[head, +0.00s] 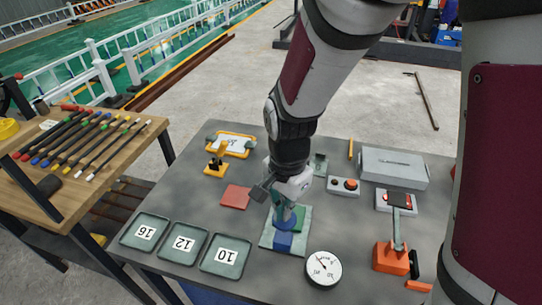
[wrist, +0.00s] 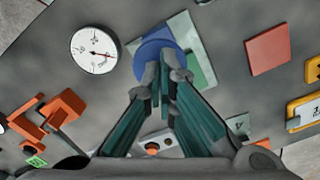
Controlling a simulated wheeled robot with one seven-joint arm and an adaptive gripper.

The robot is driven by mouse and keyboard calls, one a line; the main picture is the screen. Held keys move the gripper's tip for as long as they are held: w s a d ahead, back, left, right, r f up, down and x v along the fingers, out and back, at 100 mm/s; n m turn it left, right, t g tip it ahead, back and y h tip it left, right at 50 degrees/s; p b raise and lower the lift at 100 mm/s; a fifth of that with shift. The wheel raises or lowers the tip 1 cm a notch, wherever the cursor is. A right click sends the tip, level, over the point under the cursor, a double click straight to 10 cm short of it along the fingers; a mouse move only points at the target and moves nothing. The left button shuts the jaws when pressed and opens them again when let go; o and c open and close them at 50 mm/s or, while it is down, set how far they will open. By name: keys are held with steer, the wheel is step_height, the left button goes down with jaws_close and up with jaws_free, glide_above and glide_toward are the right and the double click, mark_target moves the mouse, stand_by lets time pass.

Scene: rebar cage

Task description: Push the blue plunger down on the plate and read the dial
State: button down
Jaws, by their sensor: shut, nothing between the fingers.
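The blue plunger (wrist: 153,42) shows as a round blue top in the wrist view, partly behind my fingertips. It stands on the pale square plate (wrist: 186,28), which has a green patch. In the head view the plate (head: 268,240) lies near the table's front, with blue (head: 283,241) on it. My gripper (wrist: 163,82) is shut and empty, its fingertips pointing down over the plunger's edge. I cannot tell whether they touch it. The white round dial (head: 324,268) lies beside the plate; in the wrist view its dial face (wrist: 94,52) shows a needle, but the numbers are too small to read.
Three trays marked 15 (head: 146,232), 12 (head: 184,243) and 10 (head: 227,255) line the front left. A red square (head: 235,197) lies left of the plate. An orange clamp-like device (head: 391,257) stands right of the dial. A grey box (head: 394,168) is at back right.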

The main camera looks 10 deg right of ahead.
steer(key=shift+f+b, duration=0.45)
steer(key=shift+f, duration=0.65)
steer(key=shift+r, duration=0.1)
stand_by(0.4)
steer(key=shift+s+r+p, duration=0.1)
steer(key=shift+r+p, duration=2.55)
steer(key=shift+r, duration=0.8)
steer(key=shift+d+r, duration=0.1)
steer(key=shift+r, duration=0.2)
steer(key=s+d+r+n+t, duration=0.2)
steer(key=s+d+r+n, duration=0.3)
steer(key=r, duration=0.5)
steer(key=s+d+r+n+t, duration=0.3)
steer(key=s+d+r+n, duration=0.2)
steer(key=s+r, duration=0.3)
step_height(320, 180, up, 2)
steer(key=shift+s+d+r+t+b, duration=0.1)
steer(key=shift+s+d+t+b, duration=0.15)
steer(key=shift+d+b, duration=0.2)
